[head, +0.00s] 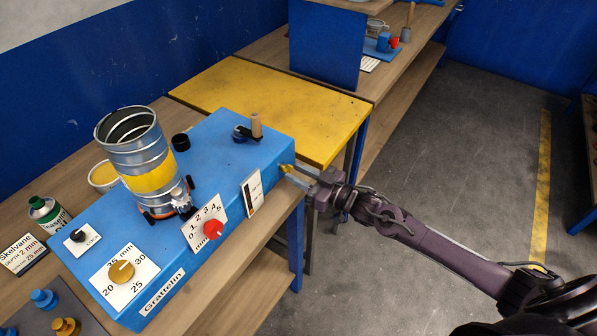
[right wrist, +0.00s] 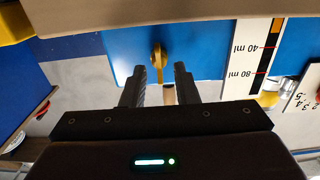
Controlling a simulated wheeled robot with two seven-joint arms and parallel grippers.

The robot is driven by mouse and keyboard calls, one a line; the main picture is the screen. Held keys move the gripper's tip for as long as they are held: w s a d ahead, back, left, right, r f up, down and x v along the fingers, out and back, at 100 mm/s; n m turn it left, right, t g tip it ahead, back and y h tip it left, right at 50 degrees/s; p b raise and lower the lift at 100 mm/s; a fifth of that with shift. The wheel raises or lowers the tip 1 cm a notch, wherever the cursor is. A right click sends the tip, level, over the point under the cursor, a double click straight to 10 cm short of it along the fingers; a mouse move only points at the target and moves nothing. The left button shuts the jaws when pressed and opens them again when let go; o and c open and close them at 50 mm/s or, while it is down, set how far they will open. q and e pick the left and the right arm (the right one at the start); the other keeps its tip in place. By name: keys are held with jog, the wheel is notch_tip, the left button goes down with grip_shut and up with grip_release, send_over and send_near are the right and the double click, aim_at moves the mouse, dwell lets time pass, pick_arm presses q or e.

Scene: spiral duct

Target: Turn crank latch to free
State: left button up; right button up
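A crank with an upright wooden handle (head: 256,125) and a dark arm sits on top of the blue machine box (head: 215,150), near its far right corner. A small black knob (head: 77,235) stands on a white card that seems to read LOCK, at the box's left end. I cannot tell for sure which is the crank latch. My right gripper (head: 289,174) is at the box's right end, by a small yellow lever (right wrist: 157,58). In the right wrist view its fingers (right wrist: 160,72) are apart, with the lever's end between them and gaps on both sides. My left gripper is not in view.
A spiral metal duct (head: 137,150) with a yellow band stands on the box. A yellow tabletop (head: 270,100) lies behind. The floor at right is open.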

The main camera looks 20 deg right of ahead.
jog(key=shift+w+a, duration=0.1)
jog(key=shift+w, duration=0.1)
grip_shut()
